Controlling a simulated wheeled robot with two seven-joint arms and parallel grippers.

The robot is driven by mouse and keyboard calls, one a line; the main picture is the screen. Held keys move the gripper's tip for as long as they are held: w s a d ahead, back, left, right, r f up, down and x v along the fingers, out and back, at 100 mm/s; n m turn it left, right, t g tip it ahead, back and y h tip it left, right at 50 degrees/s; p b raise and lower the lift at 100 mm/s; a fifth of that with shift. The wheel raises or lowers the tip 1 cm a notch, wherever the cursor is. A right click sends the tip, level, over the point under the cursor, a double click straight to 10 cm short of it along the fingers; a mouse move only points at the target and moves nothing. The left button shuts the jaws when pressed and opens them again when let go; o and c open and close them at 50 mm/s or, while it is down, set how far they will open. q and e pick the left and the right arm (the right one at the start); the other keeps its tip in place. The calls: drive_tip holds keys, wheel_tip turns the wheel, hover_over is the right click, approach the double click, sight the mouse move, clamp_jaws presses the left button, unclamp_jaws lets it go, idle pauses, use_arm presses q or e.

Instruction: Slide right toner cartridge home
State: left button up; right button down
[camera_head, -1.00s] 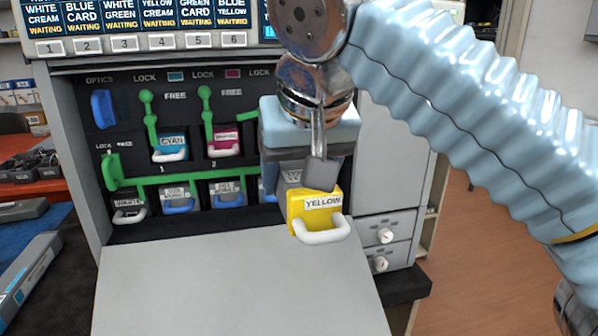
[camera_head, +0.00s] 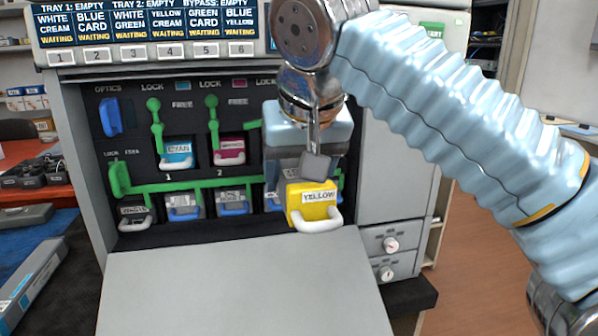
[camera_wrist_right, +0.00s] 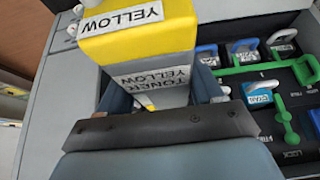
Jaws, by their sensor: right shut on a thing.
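The yellow toner cartridge (camera_head: 313,201) has a white loop handle and a "YELLOW" label. Its front end sticks out of the right side of the printer's open bay. In the right wrist view the yellow cartridge (camera_wrist_right: 140,40) shows a second label, and its body runs between two blue-grey sides. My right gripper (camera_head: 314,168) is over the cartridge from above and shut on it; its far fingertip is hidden. The cyan cartridge (camera_head: 177,154) and the magenta cartridge (camera_head: 229,150) sit in slots to the left. My left gripper is not in view.
Green lock levers (camera_head: 155,125) stand above the slots, and a green bar (camera_head: 180,187) crosses the bay. Several lower units with handles line the bottom. The lowered grey door (camera_head: 240,285) is bare in front. Drawers (camera_head: 388,245) are at the right.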

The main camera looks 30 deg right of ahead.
sight(306, 185)
idle(0.4)
drive_tip(key=shift+c, duration=0.4)
unclamp_jaws()
drive_tip(key=shift+f, duration=0.1)
drive_tip(key=shift+s+a, duration=0.25)
drive_tip(key=shift+s, duration=0.75)
drive_tip(key=shift+s+a, duration=0.25)
drive_tip(key=shift+s, duration=0.75)
